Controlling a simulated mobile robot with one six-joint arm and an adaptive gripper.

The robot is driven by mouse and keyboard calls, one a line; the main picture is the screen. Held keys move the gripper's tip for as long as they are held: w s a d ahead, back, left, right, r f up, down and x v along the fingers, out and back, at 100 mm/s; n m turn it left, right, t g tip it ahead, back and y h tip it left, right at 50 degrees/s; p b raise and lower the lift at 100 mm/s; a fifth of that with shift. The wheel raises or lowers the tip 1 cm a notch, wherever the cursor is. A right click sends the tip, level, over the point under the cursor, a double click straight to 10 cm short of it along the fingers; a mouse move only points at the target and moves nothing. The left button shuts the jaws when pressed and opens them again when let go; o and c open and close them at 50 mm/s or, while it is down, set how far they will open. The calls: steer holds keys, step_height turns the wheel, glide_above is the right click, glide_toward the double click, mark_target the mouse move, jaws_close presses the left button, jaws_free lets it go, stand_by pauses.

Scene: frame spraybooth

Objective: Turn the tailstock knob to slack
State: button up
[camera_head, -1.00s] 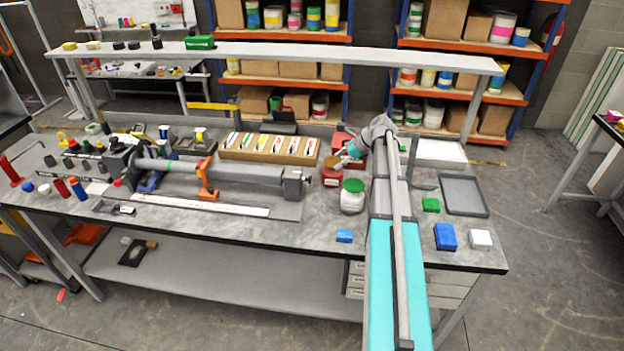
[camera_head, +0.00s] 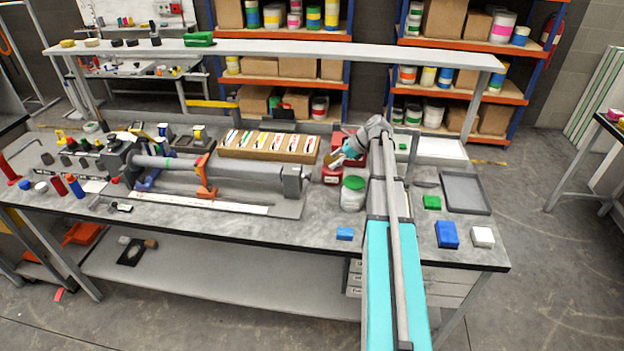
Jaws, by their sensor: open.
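The tailstock (camera_head: 292,182) is a grey block at the right end of the long grey tube (camera_head: 240,172) on the bench. A small grey part juts from its right side; I cannot make out the knob or how far it is turned. My gripper (camera_head: 336,158) is small in the picture, to the right of and behind the tailstock, and apart from it. It is open, and its fingers are hard to tell from the tan and red things around it.
A red can (camera_head: 330,176) is beside the tailstock. A wooden tray of cards (camera_head: 268,146) lies behind the tube. A blue block (camera_head: 446,235) and grey tray (camera_head: 466,194) are at right.

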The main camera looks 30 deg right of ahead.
mark_target(308, 177)
steer(key=shift+b+x, duration=3.65)
steer(key=shift+x, duration=1.9)
jaws_close()
